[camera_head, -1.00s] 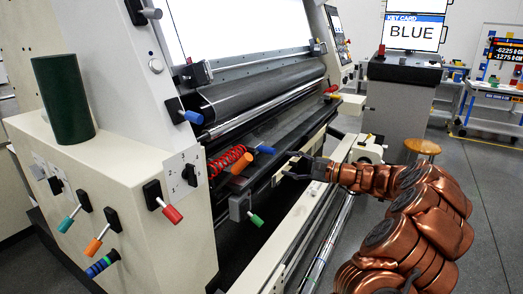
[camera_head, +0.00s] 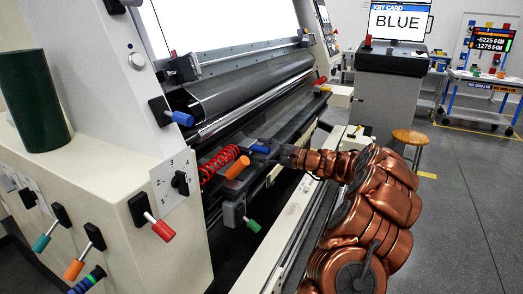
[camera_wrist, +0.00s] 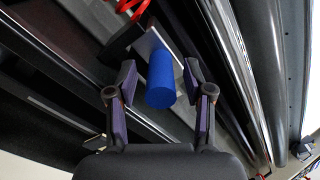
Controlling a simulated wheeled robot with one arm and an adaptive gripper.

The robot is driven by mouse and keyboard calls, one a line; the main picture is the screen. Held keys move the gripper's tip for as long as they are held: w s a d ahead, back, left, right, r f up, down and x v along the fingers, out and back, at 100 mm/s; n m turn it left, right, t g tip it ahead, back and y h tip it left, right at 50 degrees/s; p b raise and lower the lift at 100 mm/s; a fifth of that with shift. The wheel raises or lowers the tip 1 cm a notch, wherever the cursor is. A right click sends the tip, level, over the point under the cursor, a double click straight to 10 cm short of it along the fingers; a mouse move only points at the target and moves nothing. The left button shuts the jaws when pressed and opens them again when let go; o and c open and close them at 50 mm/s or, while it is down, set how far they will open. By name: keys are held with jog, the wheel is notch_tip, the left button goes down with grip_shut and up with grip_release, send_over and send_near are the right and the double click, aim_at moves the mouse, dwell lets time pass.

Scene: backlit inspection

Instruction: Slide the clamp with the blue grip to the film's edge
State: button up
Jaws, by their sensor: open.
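The clamp's blue grip (camera_head: 260,149) points out from the machine's front rail, beside a red coil spring. My gripper (camera_head: 272,152) is at this grip. In the wrist view the blue grip (camera_wrist: 161,80) stands between the two open fingers of my gripper (camera_wrist: 160,86), with a visible gap on each side. A pale plate and a dark block sit behind the grip there. A dark sheet, which looks like the film (camera_head: 235,90), runs over the roller above. I cannot make out its edge near the clamp.
An orange grip (camera_head: 237,168) and the red spring (camera_head: 219,163) are close left of the clamp. A green grip (camera_head: 252,225) hangs below. Another blue handle (camera_head: 182,118) is on the side panel. A screen (camera_head: 399,22) reads BLUE.

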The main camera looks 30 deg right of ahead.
jog(key=shift+w+a, duration=0.15)
jog(key=shift+w, duration=0.1)
grip_shut()
dwell(0.3)
